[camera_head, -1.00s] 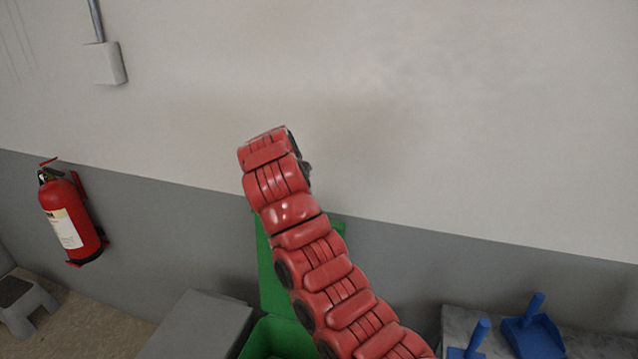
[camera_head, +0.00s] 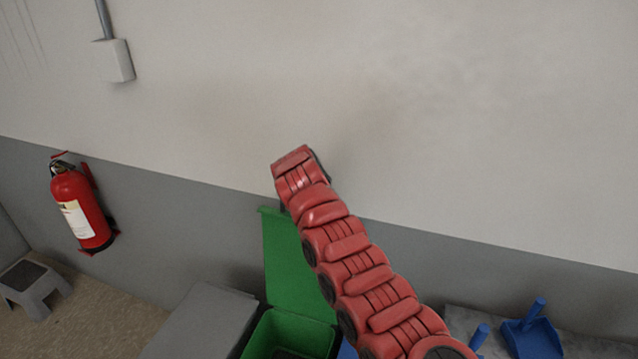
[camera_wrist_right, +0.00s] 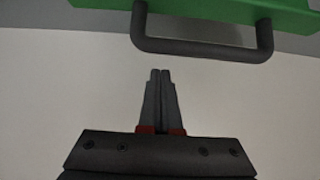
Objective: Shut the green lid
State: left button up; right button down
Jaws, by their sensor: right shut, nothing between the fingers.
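The green lid (camera_head: 290,262) stands raised, upright against the grey lower wall, behind the open green bin (camera_head: 300,335). My red right arm crosses in front of the lid and hides part of it. In the right wrist view the green lid edge (camera_wrist_right: 220,10) shows at the top, with a dark bar handle (camera_wrist_right: 205,48) on it. My right gripper (camera_wrist_right: 160,72) is shut and empty, its tips pointing toward the handle and appearing a little apart from it. In the head view the gripper itself is hidden by the arm. My left gripper is not in view.
A grey bin (camera_head: 205,325) stands left of the green one. A blue dustpan (camera_head: 530,335) lies on a grey surface at the right. A fire extinguisher (camera_head: 82,212) hangs on the left wall, with a grey step stool (camera_head: 33,285) below.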

jog(key=shift+s+a+p, duration=0.35)
jog(key=shift+s+p, duration=0.15)
jog(key=shift+s, duration=0.2)
jog(key=shift+s+a+p, duration=0.3)
jog(key=shift+s+p, duration=0.2)
jog(key=shift+s, duration=0.2)
jog(key=shift+s+a+f, duration=0.1)
jog(key=shift+s, duration=0.25)
